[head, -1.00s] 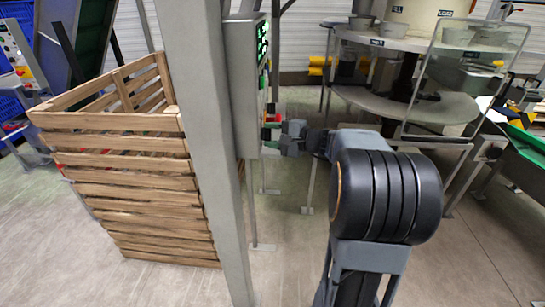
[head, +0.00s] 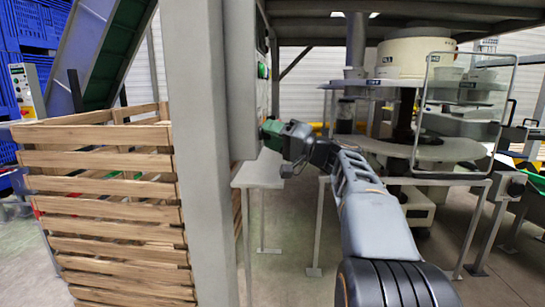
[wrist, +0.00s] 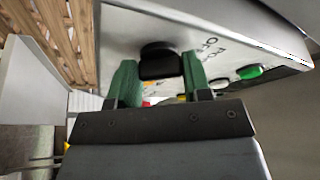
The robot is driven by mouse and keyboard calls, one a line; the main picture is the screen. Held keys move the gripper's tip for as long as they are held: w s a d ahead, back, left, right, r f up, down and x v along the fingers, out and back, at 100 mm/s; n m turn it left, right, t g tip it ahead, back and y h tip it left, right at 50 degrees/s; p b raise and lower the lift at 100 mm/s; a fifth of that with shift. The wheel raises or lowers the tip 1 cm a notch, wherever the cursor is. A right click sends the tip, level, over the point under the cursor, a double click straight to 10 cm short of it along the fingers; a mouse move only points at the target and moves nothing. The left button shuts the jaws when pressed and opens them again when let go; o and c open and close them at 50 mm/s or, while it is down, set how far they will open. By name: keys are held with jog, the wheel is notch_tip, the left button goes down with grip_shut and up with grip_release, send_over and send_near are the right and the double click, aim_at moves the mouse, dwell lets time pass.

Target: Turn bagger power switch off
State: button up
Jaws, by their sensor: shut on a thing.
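The bagger power switch is a black knob (wrist: 160,62) on a pale control panel (wrist: 122,38), with partly legible dark print reading like "power" and "off" beside it. My gripper (wrist: 160,82) has its green fingers on either side of the knob and is shut on it. In the head view my gripper (head: 272,134) is at the right-hand face of the grey control box (head: 240,80). The knob is hidden in the head view.
A grey post (head: 205,160) stands just left of the control box. A slatted wooden crate (head: 105,190) is further left. A green button (wrist: 249,72) sits beside the switch. A round bagger table (head: 430,150) stands at the right.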

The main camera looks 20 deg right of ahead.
jog(key=shift+f+n+y+b, duration=0.2)
jog(key=shift+n+y+b, duration=0.3)
jog(key=shift+n+b, duration=0.8)
jog(key=shift+r, duration=0.1)
jog(key=o, duration=0.9)
jog(key=p+v, duration=0.1)
jog(key=v, duration=1.2)
jog(key=shift+s+d, duration=0.2)
jog(key=shift+d, duration=0.1)
